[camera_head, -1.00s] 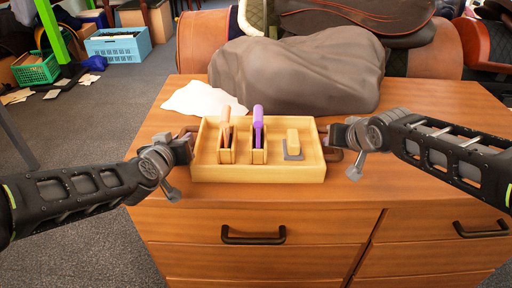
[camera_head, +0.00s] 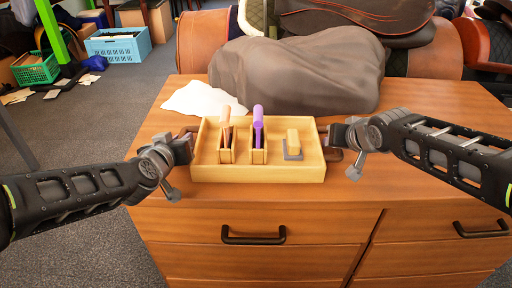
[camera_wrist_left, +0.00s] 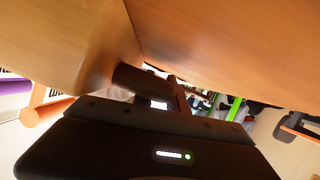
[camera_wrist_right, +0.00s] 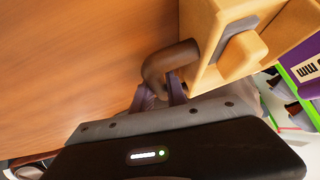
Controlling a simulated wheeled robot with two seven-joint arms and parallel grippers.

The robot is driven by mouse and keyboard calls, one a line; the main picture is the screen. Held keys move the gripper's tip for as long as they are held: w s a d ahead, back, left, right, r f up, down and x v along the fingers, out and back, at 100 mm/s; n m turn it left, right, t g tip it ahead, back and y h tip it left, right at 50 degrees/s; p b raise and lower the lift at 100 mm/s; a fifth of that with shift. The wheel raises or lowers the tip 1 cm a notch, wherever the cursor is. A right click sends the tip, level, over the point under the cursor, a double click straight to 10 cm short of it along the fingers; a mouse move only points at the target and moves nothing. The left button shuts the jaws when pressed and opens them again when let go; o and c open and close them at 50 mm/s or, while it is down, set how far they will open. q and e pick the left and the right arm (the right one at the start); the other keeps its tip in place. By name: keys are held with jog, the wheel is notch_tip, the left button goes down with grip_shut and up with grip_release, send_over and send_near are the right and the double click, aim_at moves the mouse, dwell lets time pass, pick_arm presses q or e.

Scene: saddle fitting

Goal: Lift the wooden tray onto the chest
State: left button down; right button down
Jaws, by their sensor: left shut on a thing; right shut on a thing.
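The wooden tray (camera_head: 258,174) is at the front of the chest top (camera_head: 400,180), level, with its front wall near the chest's front edge. I cannot tell whether its underside touches the top. It holds a brown-handled tool (camera_head: 225,138), a purple-handled tool (camera_head: 258,130) and a yellow block on a grey base (camera_head: 293,145). My left gripper (camera_head: 186,146) is shut on the tray's left brown handle, which shows in the left wrist view (camera_wrist_left: 135,78). My right gripper (camera_head: 335,143) is shut on the right handle, seen in the right wrist view (camera_wrist_right: 165,65).
A large grey-brown covered bundle (camera_head: 295,75) stands behind the tray on the chest. A white cloth or paper (camera_head: 203,100) lies at its left. The chest top to the right is bare. Dark drawer handles (camera_head: 253,235) stick out of the front. Saddles (camera_head: 360,20) are at the back.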

pick_arm(q)
jog(key=shift+r, duration=0.1)
pick_arm(e)
jog(key=shift+r, duration=0.1)
